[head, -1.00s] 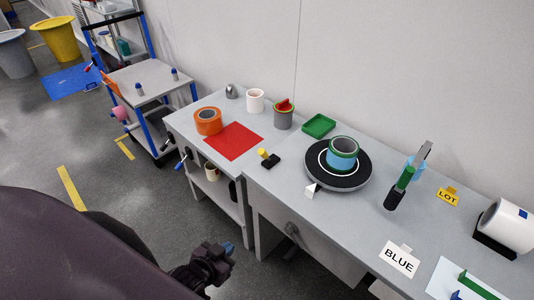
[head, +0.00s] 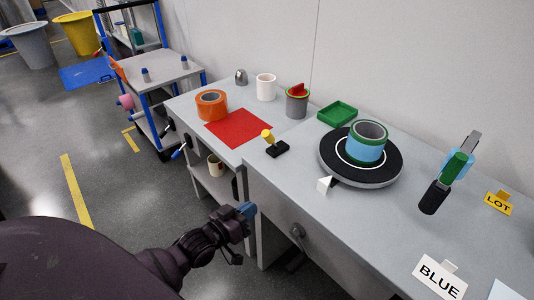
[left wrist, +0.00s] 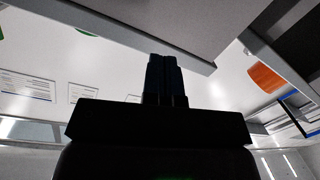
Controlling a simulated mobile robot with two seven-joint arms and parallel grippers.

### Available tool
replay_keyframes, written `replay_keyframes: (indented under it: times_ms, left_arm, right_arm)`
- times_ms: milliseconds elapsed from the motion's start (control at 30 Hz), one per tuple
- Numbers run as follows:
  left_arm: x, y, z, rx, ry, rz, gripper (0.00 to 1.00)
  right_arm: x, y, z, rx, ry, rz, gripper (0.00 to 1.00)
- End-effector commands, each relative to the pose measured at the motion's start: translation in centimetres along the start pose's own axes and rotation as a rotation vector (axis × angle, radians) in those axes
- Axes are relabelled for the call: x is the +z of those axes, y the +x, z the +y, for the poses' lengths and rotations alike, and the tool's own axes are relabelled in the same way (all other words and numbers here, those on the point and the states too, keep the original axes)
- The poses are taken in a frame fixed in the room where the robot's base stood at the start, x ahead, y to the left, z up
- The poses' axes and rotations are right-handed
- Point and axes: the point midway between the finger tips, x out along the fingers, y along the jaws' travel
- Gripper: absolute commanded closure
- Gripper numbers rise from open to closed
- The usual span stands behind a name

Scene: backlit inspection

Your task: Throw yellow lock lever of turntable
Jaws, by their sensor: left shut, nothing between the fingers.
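The turntable (head: 336,172) is a black disc with a white ring on the grey bench, in the head view. A blue and green ring-shaped roll (head: 366,150) stands on it. The lock lever (head: 268,136) has a yellow knob and a black base (head: 277,149), and sits on the bench left of the turntable. My left gripper (head: 246,211) is shut and empty, in front of the bench edge and below the lever, apart from it. In the left wrist view its dark fingers (left wrist: 166,78) are together. My right gripper is not in view.
The bench (head: 300,220) also holds a red mat (head: 238,128), orange tape roll (head: 211,105), white cup (head: 266,87), grey can (head: 297,103), green tray (head: 338,113) and a BLUE sign (head: 439,277). A blue-framed cart (head: 158,73) stands at the left.

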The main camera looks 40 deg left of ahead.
Motion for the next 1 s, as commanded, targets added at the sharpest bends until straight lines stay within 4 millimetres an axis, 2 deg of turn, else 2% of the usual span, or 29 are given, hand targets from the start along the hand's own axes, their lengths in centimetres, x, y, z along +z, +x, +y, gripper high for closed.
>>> replay_keyframes:
  times_ms: [33,100,267,400,500,600,767,1000]
  left_arm:
    - [2.0,0.6,-1.3,0.019,-0.106,0.025,1.0]
    - [1.5,1.3,-2.1,0.058,-0.267,0.098,1.0]
    - [-0.9,1.6,-3.4,0.166,-0.625,0.26,1.0]
    - [-3.7,0.5,-4.0,0.282,-0.919,0.391,1.0]
    - [-4.8,-0.2,-4.2,0.365,-1.086,0.453,1.0]
    - [-5.6,-0.7,-4.2,0.431,-1.196,0.484,1.0]
    - [-5.9,-0.9,-4.2,0.473,-1.274,0.486,1.0]
    - [-7.1,0.8,-4.0,0.478,-1.283,0.485,1.0]
  right_arm:
    - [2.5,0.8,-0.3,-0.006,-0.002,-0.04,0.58]
    - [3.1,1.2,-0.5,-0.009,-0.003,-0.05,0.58]
    - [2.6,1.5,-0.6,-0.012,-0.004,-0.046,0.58]
    - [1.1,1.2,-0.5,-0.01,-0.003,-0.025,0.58]
    - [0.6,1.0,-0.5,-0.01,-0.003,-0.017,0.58]
    - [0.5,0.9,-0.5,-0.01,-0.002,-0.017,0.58]
    - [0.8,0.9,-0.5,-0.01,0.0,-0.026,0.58]
    - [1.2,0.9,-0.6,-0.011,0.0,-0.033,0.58]
